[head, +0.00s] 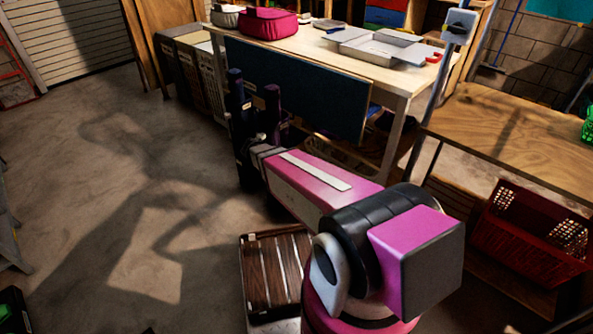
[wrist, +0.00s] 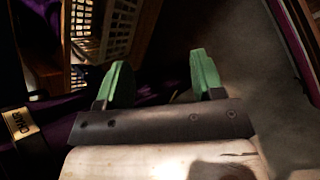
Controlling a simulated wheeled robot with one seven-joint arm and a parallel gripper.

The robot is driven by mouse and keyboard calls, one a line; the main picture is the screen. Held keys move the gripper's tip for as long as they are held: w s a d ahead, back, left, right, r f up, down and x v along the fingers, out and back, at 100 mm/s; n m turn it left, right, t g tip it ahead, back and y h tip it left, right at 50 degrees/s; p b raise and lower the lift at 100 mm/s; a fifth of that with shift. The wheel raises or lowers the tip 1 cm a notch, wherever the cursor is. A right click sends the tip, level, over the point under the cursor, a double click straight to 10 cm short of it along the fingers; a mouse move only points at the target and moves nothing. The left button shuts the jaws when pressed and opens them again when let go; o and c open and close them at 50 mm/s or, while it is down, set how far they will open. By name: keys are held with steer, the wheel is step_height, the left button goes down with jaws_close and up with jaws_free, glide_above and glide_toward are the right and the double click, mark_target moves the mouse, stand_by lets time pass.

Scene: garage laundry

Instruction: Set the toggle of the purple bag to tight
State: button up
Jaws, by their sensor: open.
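My gripper (wrist: 161,82) shows in the wrist view as two green fingers, wide apart with nothing between them. Dark purple cloth, apparently the purple bag (wrist: 62,125), lies in deep shadow behind and left of the fingers. A brass-coloured plate (wrist: 20,124) with lettering is on it at the left edge; I cannot tell whether this is the toggle or a label. In the head view dark purple upright shapes (head: 237,92) stand at the end of my pink arm, before the table. The gripper's fingers cannot be made out there, and the toggle's setting cannot be read.
A wooden table (head: 318,45) with a blue side panel (head: 295,88) stands just behind my arm's end. A magenta bag (head: 268,23) and a grey tray (head: 375,47) are on it. Hampers (head: 200,70) stand left of it.

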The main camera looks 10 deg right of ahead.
steer(key=s+d+r+m+y, duration=0.1)
steer(key=s+r+m+y, duration=0.2)
steer(key=s+m+y, duration=0.1)
steer(key=s+d+r+m+g+y, duration=0.1)
steer(key=s+r+m+y, duration=0.2)
steer(key=s+m+y, duration=0.2)
steer(key=shift+s+d+r+m, duration=0.35)
steer(key=shift+s+m, duration=0.65)
steer(key=shift+m, duration=0.4)
stand_by(2.0)
